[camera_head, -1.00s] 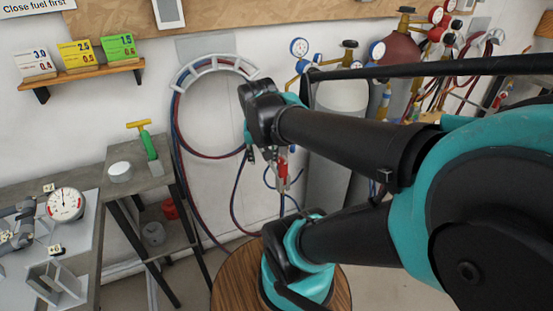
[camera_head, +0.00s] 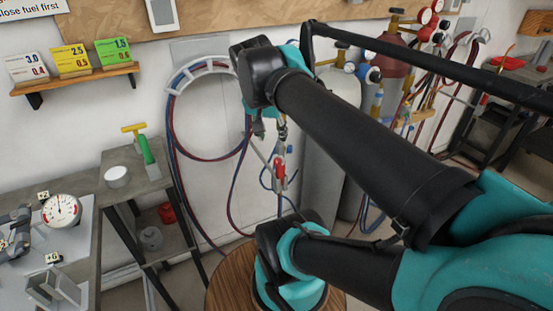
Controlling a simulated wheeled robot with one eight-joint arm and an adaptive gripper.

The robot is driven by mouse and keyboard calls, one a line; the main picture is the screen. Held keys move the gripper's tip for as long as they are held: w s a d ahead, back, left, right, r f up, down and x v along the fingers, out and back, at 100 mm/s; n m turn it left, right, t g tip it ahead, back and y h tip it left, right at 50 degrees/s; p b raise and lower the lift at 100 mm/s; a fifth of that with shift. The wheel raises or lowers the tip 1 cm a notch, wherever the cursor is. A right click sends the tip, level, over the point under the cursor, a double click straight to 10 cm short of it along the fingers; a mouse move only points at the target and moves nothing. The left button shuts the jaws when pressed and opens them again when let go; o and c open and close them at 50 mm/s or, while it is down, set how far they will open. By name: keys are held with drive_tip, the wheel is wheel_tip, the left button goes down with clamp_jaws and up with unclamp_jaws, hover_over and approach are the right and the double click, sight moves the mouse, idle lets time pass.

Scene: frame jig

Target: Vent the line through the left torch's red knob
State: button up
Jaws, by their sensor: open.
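A torch with red parts (camera_head: 280,174) hangs in front of the wall, just left of the grey cylinder. Its red knob cannot be told apart clearly at this size. A small blue part (camera_head: 289,149) shows beside it. My gripper (camera_head: 259,130) hangs below my black and teal wrist, up and to the left of the red parts. It is open, small in the view and partly hidden by my wrist. I see nothing between its fingers. Whether it touches the torch or its hose cannot be told.
Hoses loop over a white wall hanger (camera_head: 200,68). A grey cylinder (camera_head: 322,165) and a dark red one (camera_head: 393,52) stand behind my arm. A small side table (camera_head: 150,183) holds a green and yellow tool (camera_head: 146,148) and a white round piece (camera_head: 117,176).

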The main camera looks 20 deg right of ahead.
sight(277, 160)
drive_tip(key=x, duration=1.3)
drive_tip(key=shift+w+d+f, duration=0.1)
drive_tip(key=shift+c, duration=0.6)
clamp_jaws()
